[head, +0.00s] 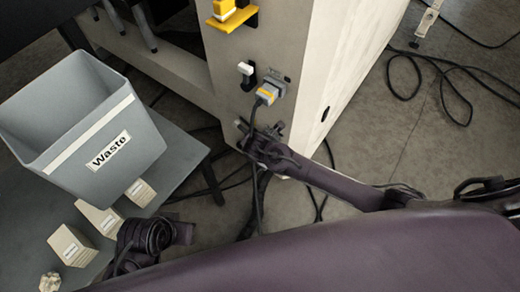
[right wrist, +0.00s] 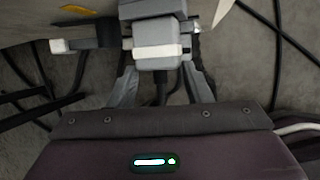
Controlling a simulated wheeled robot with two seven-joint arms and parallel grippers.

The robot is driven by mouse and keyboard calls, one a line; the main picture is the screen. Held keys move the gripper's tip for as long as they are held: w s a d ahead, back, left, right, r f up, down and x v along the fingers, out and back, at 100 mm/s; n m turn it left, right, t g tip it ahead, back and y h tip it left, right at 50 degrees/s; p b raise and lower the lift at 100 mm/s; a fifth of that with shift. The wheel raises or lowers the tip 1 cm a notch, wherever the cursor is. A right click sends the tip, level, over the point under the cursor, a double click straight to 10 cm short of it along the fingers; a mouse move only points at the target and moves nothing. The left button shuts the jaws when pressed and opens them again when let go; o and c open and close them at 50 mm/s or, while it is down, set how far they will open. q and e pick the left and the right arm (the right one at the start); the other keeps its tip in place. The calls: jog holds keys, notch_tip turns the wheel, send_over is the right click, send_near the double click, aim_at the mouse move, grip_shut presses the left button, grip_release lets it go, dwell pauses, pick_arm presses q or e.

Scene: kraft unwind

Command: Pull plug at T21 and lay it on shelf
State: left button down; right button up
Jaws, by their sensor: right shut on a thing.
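The grey plug (head: 268,92) with a yellow-orange label is at a grey socket (head: 285,76) on the beige machine panel. Its dark cable hangs down. In the right wrist view the plug (right wrist: 158,42) has a pale band and lies between the fingers, against a darker grey block; I cannot tell how deep it sits. My right gripper (head: 262,128) is shut on the plug, reaching up from below. My left gripper (head: 170,235) is low at the left, partly seen, its jaws unclear. The T21 mark is not readable. A grey shelf-like surface (head: 186,160) lies left of the panel.
A grey Waste bin (head: 88,125) stands on the grey surface, with several small labelled beige blocks (head: 140,192) in front. A white-tipped part (head: 246,70) and a yellow holder (head: 228,14) are on the panel. Black cables (head: 440,75) lie on the floor.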

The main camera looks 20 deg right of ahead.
jog(key=o, duration=0.3)
jog(key=c, duration=0.6)
jog(key=shift+o, duration=0.2)
jog(key=shift+a, duration=0.1)
jog(key=shift+s, duration=0.1)
jog(key=shift+c, duration=0.7)
jog(key=shift+s+a+p, duration=0.3)
jog(key=shift+s+a, duration=0.1)
jog(key=shift+a, duration=0.15)
grip_shut()
jog(key=shift+s+a+p, duration=0.3)
jog(key=shift+s+a, duration=0.25)
jog(key=shift+a, duration=0.2)
jog(key=shift+s+a+p, duration=0.25)
jog(key=shift+s+a, duration=0.3)
jog(key=shift+a, duration=0.15)
